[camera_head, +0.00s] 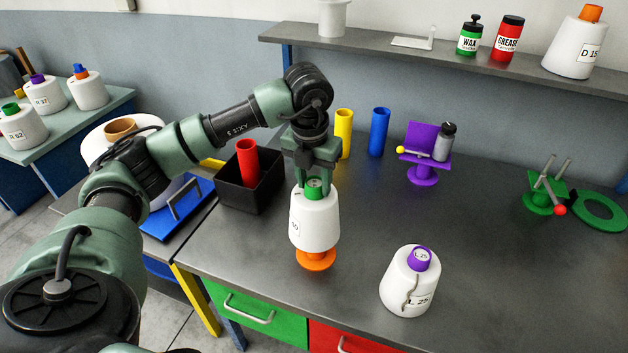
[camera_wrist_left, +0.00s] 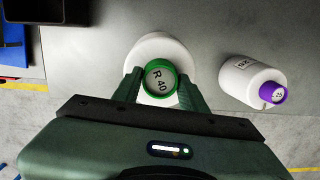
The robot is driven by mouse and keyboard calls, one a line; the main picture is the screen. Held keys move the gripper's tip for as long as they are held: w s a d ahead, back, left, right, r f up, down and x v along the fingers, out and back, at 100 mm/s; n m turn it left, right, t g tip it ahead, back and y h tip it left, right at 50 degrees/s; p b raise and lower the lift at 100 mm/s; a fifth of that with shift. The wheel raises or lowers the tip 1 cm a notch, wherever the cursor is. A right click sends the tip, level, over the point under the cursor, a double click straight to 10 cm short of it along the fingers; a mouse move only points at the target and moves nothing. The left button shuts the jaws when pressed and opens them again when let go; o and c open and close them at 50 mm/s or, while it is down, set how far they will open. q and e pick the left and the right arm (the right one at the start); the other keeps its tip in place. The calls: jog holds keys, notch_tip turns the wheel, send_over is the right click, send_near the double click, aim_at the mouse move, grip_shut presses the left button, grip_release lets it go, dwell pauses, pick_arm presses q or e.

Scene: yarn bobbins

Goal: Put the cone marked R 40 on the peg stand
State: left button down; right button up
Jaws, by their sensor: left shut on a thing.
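The white cone (camera_head: 316,220) has a green tip, and the wrist view shows that tip (camera_wrist_left: 160,82) marked R 40. My left gripper (camera_head: 314,186) is shut on the green tip from above; its fingers (camera_wrist_left: 158,88) lie on both sides of it in the wrist view. The cone is upright. An orange stand (camera_head: 316,261) with a round base shows directly below the cone. Its peg is hidden, and I cannot tell whether the cone rests on it or is just above. My right gripper is not in view.
A white cone (camera_head: 408,284) with a purple tip marked L 25 stands to the right. A black bin (camera_head: 262,196) with a red tube is at the left. Yellow and blue tubes (camera_head: 379,132), a purple stand (camera_head: 422,172) and a green stand (camera_head: 541,202) are farther back.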

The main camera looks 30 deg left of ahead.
pick_arm(q)
jog(key=shift+f, duration=0.2)
jog(key=c, duration=0.7)
grip_release()
jog(key=shift+d, duration=0.1)
jog(key=shift+r+b, duration=0.35)
jog(key=r, duration=0.2)
jog(key=r+b, duration=0.1)
jog(key=r, duration=0.1)
jog(key=s+r, duration=0.1)
jog(key=r, duration=0.2)
